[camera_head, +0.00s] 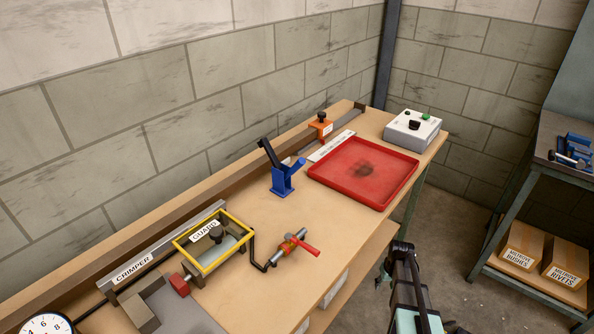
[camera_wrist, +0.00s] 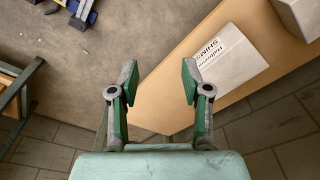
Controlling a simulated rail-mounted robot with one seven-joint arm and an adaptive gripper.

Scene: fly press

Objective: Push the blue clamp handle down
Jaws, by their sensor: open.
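The blue clamp (camera_head: 282,183) stands upright on the wooden bench, near the middle of the head view. Its raised handle has a black grip (camera_head: 268,153) that tilts up to the left. A short blue arm points up to the right from the clamp. My gripper (camera_wrist: 160,76) is open and empty in the wrist view, with its two green fingers apart. My arm shows at the lower right of the head view, beyond the bench's front edge and well away from the clamp. The clamp is not recognisable in the wrist view.
A red tray (camera_head: 318,172) lies right of the clamp, with a grey control box (camera_head: 412,130) behind it. A yellow guard frame (camera_head: 190,266) and a red-handled valve (camera_head: 300,243) are in front. A shims box (camera_wrist: 229,55) is below my gripper. Bare bench surrounds the clamp's front.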

